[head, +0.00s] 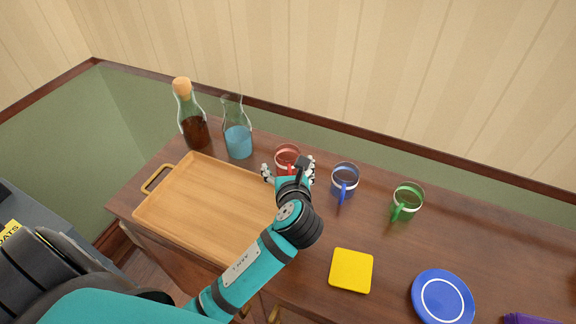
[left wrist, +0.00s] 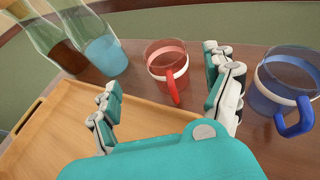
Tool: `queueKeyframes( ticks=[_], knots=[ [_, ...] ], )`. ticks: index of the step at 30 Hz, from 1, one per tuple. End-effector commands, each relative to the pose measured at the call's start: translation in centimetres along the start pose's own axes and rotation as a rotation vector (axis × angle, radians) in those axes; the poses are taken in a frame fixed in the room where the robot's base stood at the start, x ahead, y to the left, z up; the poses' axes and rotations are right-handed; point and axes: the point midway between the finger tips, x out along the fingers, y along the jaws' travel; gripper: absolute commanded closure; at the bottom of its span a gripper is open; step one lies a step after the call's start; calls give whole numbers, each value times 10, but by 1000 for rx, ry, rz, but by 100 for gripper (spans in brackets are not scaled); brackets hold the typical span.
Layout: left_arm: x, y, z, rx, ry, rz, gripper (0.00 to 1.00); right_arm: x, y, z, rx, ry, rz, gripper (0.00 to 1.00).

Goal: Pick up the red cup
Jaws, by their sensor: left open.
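The red cup (head: 287,155) is a see-through red mug with a white band, upright on the wooden cabinet top near the back. My left gripper (head: 288,169) is open, with one finger to each side of the cup's near side in the head view. In the left wrist view the red cup (left wrist: 167,64) stands ahead of the open left gripper (left wrist: 165,88), closer to the right finger, its handle facing me. The fingers hold nothing. The gripper and wrist hide the cup's lower part in the head view. My right gripper is not in view.
A wooden tray (head: 160,215) lies left of the cup. A corked bottle (head: 194,130) and a blue-liquid carafe (head: 238,141) stand behind it. A blue cup (head: 344,180) is close on the right, then a green cup (head: 407,200). A yellow square (head: 351,270) and blue plate (head: 443,297) lie nearer.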

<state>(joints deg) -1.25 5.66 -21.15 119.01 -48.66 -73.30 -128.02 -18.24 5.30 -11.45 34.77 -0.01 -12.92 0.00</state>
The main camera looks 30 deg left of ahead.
Motion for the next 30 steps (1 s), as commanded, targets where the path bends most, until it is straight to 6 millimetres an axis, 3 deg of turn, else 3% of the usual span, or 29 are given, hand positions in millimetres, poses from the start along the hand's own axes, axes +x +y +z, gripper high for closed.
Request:
queueKeyframes(
  ticks=[3,12,20,28,30],
  knots=[
    [19,0,0,-1,-1,0,15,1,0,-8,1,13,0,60],
    [43,-4,1,-3,0,0,15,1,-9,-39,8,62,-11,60],
    [77,-8,1,-2,0,0,15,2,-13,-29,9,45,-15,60],
    [80,-8,1,-1,1,-2,15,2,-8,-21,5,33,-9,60],
    [80,-8,1,-1,1,-2,23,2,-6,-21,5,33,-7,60]
  ],
)
